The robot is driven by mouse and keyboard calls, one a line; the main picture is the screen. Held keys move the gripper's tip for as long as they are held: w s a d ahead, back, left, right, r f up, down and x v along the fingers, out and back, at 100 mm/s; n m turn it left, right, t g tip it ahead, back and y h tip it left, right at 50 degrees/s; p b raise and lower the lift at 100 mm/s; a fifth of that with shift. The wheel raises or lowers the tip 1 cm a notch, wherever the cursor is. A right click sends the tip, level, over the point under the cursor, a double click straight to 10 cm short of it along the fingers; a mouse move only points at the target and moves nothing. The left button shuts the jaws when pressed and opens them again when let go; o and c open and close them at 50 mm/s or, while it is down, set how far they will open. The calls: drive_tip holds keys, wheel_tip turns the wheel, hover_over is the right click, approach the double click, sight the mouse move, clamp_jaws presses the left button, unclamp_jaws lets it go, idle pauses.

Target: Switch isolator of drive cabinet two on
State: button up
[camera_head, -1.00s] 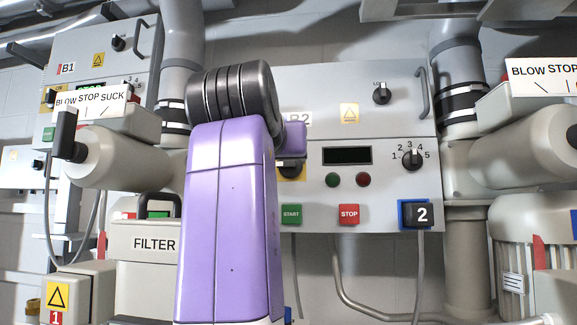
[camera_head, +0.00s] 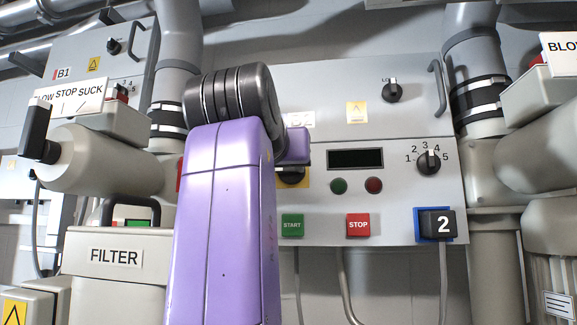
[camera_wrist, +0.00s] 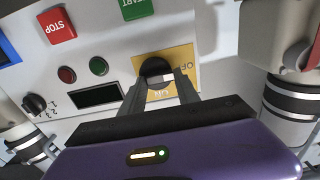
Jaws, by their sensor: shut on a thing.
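Drive cabinet B2 (camera_head: 400,215) is the grey wall box at centre right. Its isolator is a black rotary knob on a yellow plate. The knob (camera_head: 291,176) is partly hidden by my purple wrist in the head view. In the wrist view the picture is upside down, and the knob (camera_wrist: 155,66) sits on the plate (camera_wrist: 183,56) marked ON and OFF. My gripper (camera_wrist: 160,80) is shut on the knob, one finger on each side. A pale mark shows on the knob's edge; I cannot tell exactly which position it points to.
The display (camera_head: 355,159) on the cabinet is dark. Green START (camera_head: 292,225) and red STOP (camera_head: 358,225) buttons are below it. Pipes and a FILTER housing (camera_head: 115,257) stand around.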

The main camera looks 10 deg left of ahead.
clamp_jaws()
drive_tip(key=m+p, duration=0.2)
drive_tip(key=m, duration=0.4)
drive_tip(key=m+p, duration=0.2)
drive_tip(key=m, duration=0.4)
drive_tip(key=d+m+p, duration=0.1)
drive_tip(key=m, duration=0.4)
drive_tip(key=shift+m+p, duration=0.4)
idle(0.3)
drive_tip(key=o, duration=1.3)
unclamp_jaws()
drive_tip(key=s+b, duration=0.3)
drive_tip(key=s, duration=0.5)
